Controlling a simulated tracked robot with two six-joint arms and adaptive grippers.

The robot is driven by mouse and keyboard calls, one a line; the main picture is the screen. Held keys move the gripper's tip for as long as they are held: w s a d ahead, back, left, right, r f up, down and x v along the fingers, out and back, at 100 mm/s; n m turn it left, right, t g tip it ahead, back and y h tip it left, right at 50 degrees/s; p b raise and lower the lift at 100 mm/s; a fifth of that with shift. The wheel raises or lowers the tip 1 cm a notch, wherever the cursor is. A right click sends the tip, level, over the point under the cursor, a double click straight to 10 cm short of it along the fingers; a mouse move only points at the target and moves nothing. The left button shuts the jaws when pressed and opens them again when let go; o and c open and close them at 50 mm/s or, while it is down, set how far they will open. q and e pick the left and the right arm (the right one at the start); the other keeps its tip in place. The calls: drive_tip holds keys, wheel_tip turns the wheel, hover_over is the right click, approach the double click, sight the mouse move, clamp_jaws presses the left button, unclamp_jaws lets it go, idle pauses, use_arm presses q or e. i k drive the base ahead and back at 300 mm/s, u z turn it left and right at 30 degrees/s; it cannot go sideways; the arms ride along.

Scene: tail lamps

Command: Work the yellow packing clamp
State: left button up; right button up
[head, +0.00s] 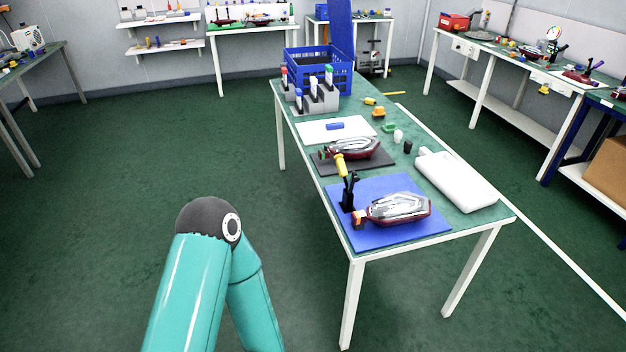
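The yellow packing clamp stands at the left side of the blue mat (390,239) on the near end of the table. Its yellow handle (341,165) points up, leaning slightly left, above its black body (348,192). A red and clear tail lamp (398,208) lies on the blue mat just right of the clamp, with a small orange part at its left end. I cannot tell whether the clamp touches the lamp. A teal arm link of mine shows at the lower left, apart from the table. Neither of my grippers is in view.
A second tail lamp (354,149) lies on a dark mat (377,166) behind. A white block (457,180) lies at the right edge. Farther back are a white sheet (312,132), grey holders (318,103) and a blue crate (322,82). The floor left of the table is clear.

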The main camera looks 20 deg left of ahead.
sight(342, 166)
drive_tip(key=u, duration=0.85)
drive_tip(key=k, duration=0.1)
drive_tip(key=u, duration=0.35)
drive_tip(key=i, duration=0.8)
drive_tip(key=u, duration=0.1)
